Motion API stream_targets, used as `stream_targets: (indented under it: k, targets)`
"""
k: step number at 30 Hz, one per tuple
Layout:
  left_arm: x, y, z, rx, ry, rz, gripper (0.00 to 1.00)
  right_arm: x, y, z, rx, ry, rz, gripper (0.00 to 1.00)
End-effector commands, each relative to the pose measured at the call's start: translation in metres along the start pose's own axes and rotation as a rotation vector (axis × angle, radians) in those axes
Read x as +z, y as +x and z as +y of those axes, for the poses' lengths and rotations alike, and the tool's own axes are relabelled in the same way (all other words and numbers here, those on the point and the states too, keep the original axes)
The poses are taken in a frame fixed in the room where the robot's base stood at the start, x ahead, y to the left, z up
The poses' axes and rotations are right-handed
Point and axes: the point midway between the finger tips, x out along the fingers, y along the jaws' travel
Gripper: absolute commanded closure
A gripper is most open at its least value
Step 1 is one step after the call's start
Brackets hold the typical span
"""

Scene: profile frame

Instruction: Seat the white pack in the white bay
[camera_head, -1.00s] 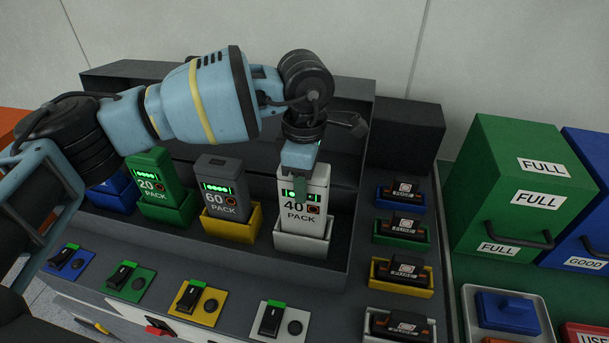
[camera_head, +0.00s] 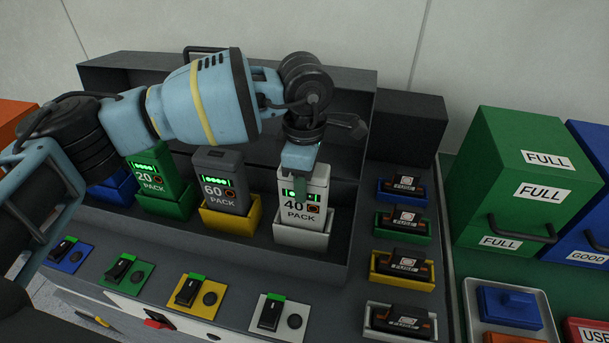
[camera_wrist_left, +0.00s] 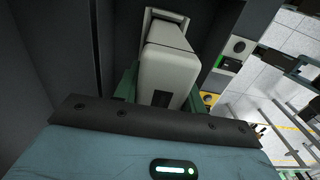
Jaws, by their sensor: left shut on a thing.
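The white pack (camera_head: 297,211), labelled 40 PACK with green lights, stands upright with its lower part inside the white bay (camera_head: 302,235). My left gripper (camera_head: 299,183) comes down on the pack from above and is shut on its top. In the left wrist view the pack's pale body (camera_wrist_left: 166,65) runs away from the gripper (camera_wrist_left: 155,110) into the white bay (camera_wrist_left: 166,20). The bay walls hide the pack's bottom, so I cannot tell whether it touches the floor of the bay. My right gripper is not in view.
A grey 60 pack (camera_head: 219,179) stands in a yellow bay and a green 20 pack (camera_head: 152,176) in a green bay to the left. Small black modules (camera_head: 402,262) sit in coloured trays at right. Switches (camera_head: 270,313) line the front. A dark wall rises behind.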

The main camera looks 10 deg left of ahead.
Motion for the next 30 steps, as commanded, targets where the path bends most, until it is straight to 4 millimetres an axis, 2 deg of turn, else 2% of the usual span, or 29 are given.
stream_targets:
  k: [2, 3, 8, 19, 30]
  targets:
    - [0.000, 0.001, 0.000, 0.001, 0.000, -0.001, 1.00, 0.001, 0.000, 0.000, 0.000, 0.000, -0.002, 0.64]
    - [0.000, 0.000, 0.000, 0.002, 0.000, -0.001, 0.54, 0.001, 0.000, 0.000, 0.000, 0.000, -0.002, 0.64]
    - [0.000, 0.000, 0.000, 0.002, 0.000, -0.001, 0.34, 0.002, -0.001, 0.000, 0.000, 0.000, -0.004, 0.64]
    - [0.000, 0.001, 0.000, 0.000, 0.000, 0.000, 0.34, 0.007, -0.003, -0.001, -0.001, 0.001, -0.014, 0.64]
    - [0.001, -0.057, 0.000, 0.003, 0.000, -0.001, 0.34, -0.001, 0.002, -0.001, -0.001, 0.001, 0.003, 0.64]
